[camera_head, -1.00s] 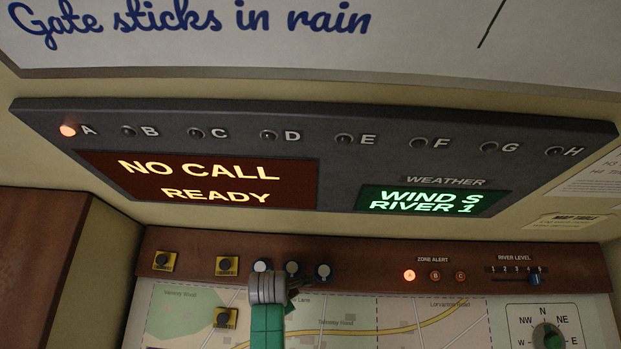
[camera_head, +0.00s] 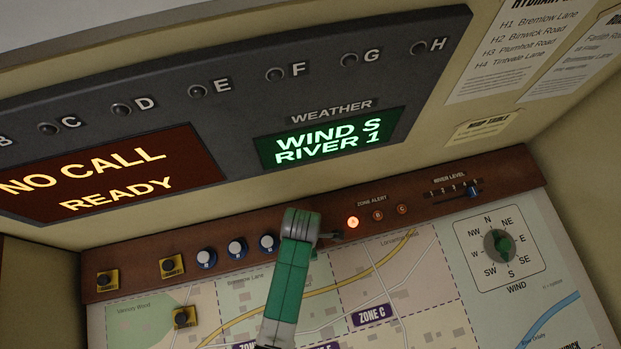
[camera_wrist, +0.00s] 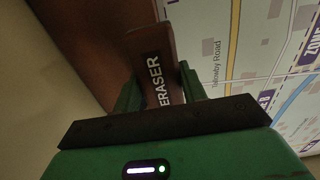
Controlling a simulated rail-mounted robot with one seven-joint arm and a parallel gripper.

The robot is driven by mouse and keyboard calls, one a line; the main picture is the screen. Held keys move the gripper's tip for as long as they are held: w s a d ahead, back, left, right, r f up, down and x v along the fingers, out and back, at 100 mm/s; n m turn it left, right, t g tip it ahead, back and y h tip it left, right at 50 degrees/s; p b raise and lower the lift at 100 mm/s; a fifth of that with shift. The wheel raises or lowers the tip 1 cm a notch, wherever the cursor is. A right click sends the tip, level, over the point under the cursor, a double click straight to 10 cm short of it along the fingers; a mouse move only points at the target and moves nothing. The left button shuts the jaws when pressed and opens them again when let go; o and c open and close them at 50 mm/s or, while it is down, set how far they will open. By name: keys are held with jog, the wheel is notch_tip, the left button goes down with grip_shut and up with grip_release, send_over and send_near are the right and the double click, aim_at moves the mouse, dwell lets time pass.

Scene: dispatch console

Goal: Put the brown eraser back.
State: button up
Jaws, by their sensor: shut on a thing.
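The brown eraser (camera_wrist: 155,75), lettered ERASER, shows in the wrist view between the fingers of my gripper (camera_wrist: 160,88). My gripper is shut on it, and its far end sticks out beyond the fingertips. In the head view my green and grey arm reaches up over the map to the brown ledge, just right of the blue-and-white knobs. There the arm hides most of the gripper, and I cannot make out the eraser clearly. No place for the eraser can be made out in either view.
The sloping map board (camera_head: 400,270) lies below the brown ledge (camera_head: 340,205). The ledge carries blue-and-white knobs (camera_head: 237,248), the lit zone alert lamp (camera_head: 353,222) and the river level slider (camera_head: 473,190). A wind dial (camera_head: 497,244) is at right, yellow-based black buttons (camera_head: 172,266) at left.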

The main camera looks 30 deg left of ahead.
jog(key=w, duration=0.3)
jog(key=w+a, duration=0.1)
jog(key=w, duration=0.1)
jog(key=shift+w+f, duration=0.1)
jog(key=shift+f, duration=1.9)
jog(key=shift+f, duration=0.1)
jog(key=shift+f+b, duration=0.15)
jog(key=shift+b, duration=0.2)
jog(key=o, duration=0.9)
jog(key=shift+o, duration=0.2)
notch_tip(320, 180, up, 12)
jog(key=p, duration=0.1)
jog(key=shift+r, duration=0.25)
jog(key=shift+w+d, duration=0.1)
